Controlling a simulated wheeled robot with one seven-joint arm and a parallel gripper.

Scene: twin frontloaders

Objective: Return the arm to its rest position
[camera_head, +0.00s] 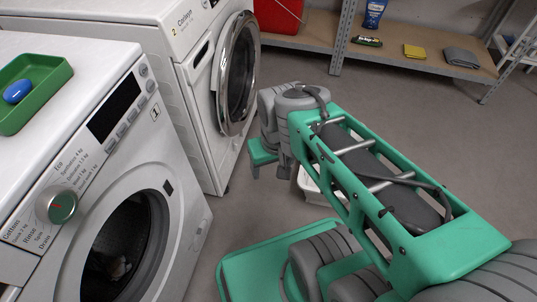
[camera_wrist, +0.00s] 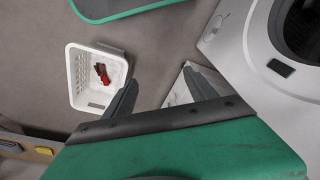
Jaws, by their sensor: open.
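My arm, in green and grey, reaches from the lower right toward the middle in the head view, bent over the floor in front of the washers. My gripper (camera_wrist: 160,92) shows in the wrist view with its two dark fingers spread apart and nothing between them. It points down past a white basket (camera_wrist: 74,82) on the floor, which holds a small red item (camera_wrist: 102,73). The fingers appear apart from the basket. In the head view the basket (camera_head: 309,187) is mostly hidden behind my arm.
Washer 1 (camera_head: 175,215) stands at left, with a green tray (camera_head: 52,80) and blue item (camera_head: 18,91) on top. Washer 2 (camera_head: 190,130) stands behind it, its chrome-ringed door (camera_head: 238,75) facing the aisle. A shelf (camera_head: 400,55) lines the back.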

